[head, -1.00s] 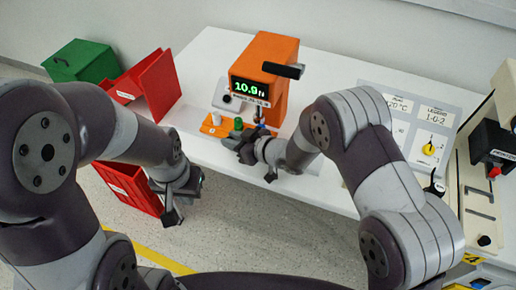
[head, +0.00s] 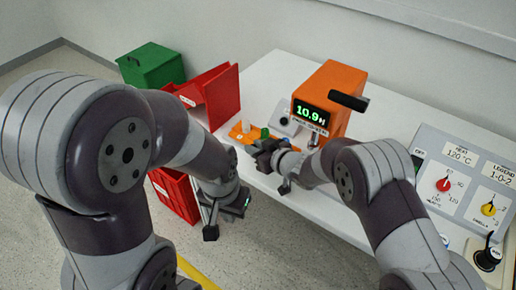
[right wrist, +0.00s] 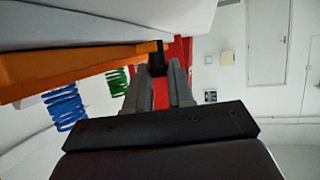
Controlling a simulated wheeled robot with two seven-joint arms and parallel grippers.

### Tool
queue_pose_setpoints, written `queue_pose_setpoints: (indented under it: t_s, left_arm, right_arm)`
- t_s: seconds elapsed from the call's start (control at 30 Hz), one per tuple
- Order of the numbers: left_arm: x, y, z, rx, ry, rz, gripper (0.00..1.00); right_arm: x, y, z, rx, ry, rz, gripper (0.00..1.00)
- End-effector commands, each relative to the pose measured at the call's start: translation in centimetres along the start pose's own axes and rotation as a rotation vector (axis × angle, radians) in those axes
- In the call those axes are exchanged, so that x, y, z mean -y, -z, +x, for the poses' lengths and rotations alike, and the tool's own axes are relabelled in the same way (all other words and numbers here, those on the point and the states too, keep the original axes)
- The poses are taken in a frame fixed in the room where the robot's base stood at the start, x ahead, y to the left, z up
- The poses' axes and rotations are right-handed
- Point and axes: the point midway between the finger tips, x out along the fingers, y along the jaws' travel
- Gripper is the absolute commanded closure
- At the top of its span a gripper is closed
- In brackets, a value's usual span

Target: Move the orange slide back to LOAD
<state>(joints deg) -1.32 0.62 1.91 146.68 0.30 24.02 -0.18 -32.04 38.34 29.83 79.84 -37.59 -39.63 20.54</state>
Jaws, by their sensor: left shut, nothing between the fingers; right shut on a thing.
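The orange slide (head: 240,137), a flat plate with a white and a green part on it, sticks out to the left of the orange device (head: 333,85) with the green "10.9" display. My right gripper (head: 263,150) is at the slide's front edge. In the right wrist view the orange plate (right wrist: 70,68) runs in from the left, and the fingers (right wrist: 158,72) close around a small black handle (right wrist: 157,57) at its end. My left gripper (head: 212,225) is shut and empty, low in front of the table, apart from the slide. LOAD lettering cannot be read.
A red bin (head: 217,92) and a green box (head: 150,66) stand to the left. Another red bin (head: 176,192) is below the table edge. A panel with red (head: 443,184) and yellow (head: 488,209) knobs lies right. The white table (head: 270,75) is clear behind the device.

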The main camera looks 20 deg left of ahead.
Motion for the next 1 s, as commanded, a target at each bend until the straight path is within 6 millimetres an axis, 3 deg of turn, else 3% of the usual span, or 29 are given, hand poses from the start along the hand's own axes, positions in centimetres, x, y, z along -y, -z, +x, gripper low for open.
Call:
queue_pose_setpoints:
  t_s: [0.03,0.07,0.1,0.47,0.57,0.9,1.0]
  left_arm:
    - [0.0,0.0,0.0,0.000,0.000,0.000,1.00]
    - [0.0,0.0,0.0,0.000,0.000,0.000,1.00]
    - [0.0,0.0,0.0,0.000,0.000,0.000,1.00]
    - [0.0,0.0,0.0,0.000,0.000,0.000,1.00]
    - [0.0,0.0,-0.1,0.000,0.000,0.000,1.00]
    - [0.0,0.0,-0.3,0.000,0.000,0.000,1.00]
    - [0.0,0.0,-0.4,0.000,0.000,0.000,1.00]
  right_arm:
    - [0.1,0.3,0.1,-0.006,0.003,-0.002,1.00]
    - [0.1,0.3,0.1,-0.006,0.003,-0.002,0.74]
    - [0.1,0.3,0.1,-0.007,0.003,-0.003,0.67]
    - [0.0,0.1,-0.5,-0.003,0.001,-0.001,0.67]
    - [0.0,0.3,-1.9,-0.004,0.000,-0.002,0.67]
    - [0.1,0.3,-10.1,-0.005,0.000,-0.002,0.67]
    - [0.1,0.2,-11.6,-0.003,0.001,-0.002,0.67]
